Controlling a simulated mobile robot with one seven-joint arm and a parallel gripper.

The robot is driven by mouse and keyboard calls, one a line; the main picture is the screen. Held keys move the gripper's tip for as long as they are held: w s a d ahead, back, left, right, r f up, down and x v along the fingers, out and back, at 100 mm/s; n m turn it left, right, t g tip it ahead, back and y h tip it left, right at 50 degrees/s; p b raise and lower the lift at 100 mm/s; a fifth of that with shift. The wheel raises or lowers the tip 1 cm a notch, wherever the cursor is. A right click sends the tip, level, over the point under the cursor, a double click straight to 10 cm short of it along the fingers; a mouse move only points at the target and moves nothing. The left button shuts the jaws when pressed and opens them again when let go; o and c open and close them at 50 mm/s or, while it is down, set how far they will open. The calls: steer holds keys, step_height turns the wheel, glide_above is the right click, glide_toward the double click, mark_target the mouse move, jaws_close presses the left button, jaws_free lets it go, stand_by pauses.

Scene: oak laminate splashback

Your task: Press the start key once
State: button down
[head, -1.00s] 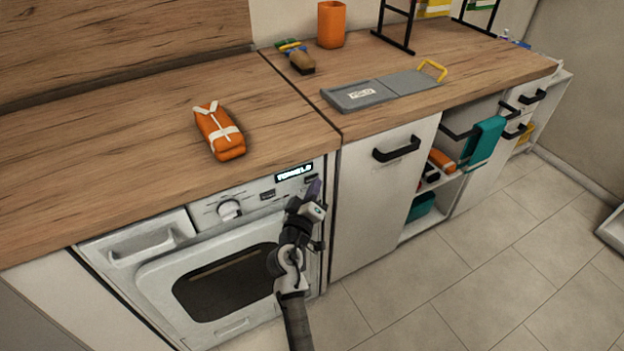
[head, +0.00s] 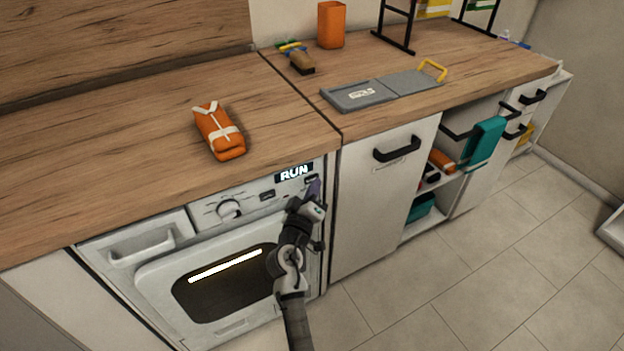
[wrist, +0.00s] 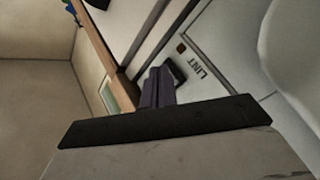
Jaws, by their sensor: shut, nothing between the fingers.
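The white front-loading machine (head: 155,285) stands under the wooden counter. Its display (head: 295,173) reads "RUN", and a bright light strip shows in its dark door window (head: 225,267). A dark key (head: 311,179) sits below the right end of the display; I take it for the start key. My gripper (head: 315,188) is shut and empty, its purple fingertips at this key. In the wrist view the closed fingers (wrist: 157,88) reach the panel beside a dark key-like part and a "LINT" label. I cannot tell whether they touch the key.
A round knob (head: 230,209) and another small key (head: 267,195) are on the panel, left of my gripper. An orange strapped bundle (head: 219,133) lies on the counter above. A cabinet door with a black handle (head: 397,148) is to the right. The tiled floor (head: 440,290) is clear.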

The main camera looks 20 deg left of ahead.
steer(key=shift+s+d, duration=0.3)
steer(key=shift+d, duration=0.1)
steer(key=s+d, duration=0.1)
steer(key=d, duration=0.1)
steer(key=s+d, duration=0.2)
stand_by(0.4)
stand_by(0.6)
